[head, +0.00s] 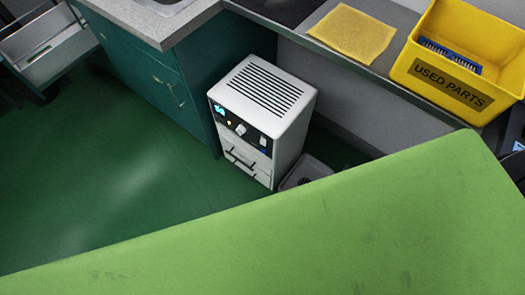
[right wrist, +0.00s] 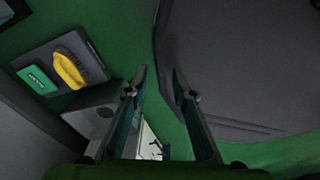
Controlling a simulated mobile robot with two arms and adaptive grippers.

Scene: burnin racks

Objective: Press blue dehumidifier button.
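The white dehumidifier (head: 290,109) stands on the green floor beside a teal cabinet in the head view, with a slotted top. Its dark front panel has a lit cyan display (head: 220,110), a pale knob (head: 240,130) and a white switch-like part (head: 263,141). A small blue spot (head: 263,151), which looks like the blue button, is at the panel's right end. My right gripper (right wrist: 159,72) shows in the right wrist view, its two fingers apart with nothing between the tips. Neither gripper shows in the head view, and the dehumidifier is not clearly identifiable in the wrist view.
A light green surface (head: 300,235) covers the bottom of the head view. A teal cabinet (head: 140,75) stands left of the dehumidifier. A yellow used-parts bin (head: 410,65) and yellow cloth (head: 352,34) are on the counter.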

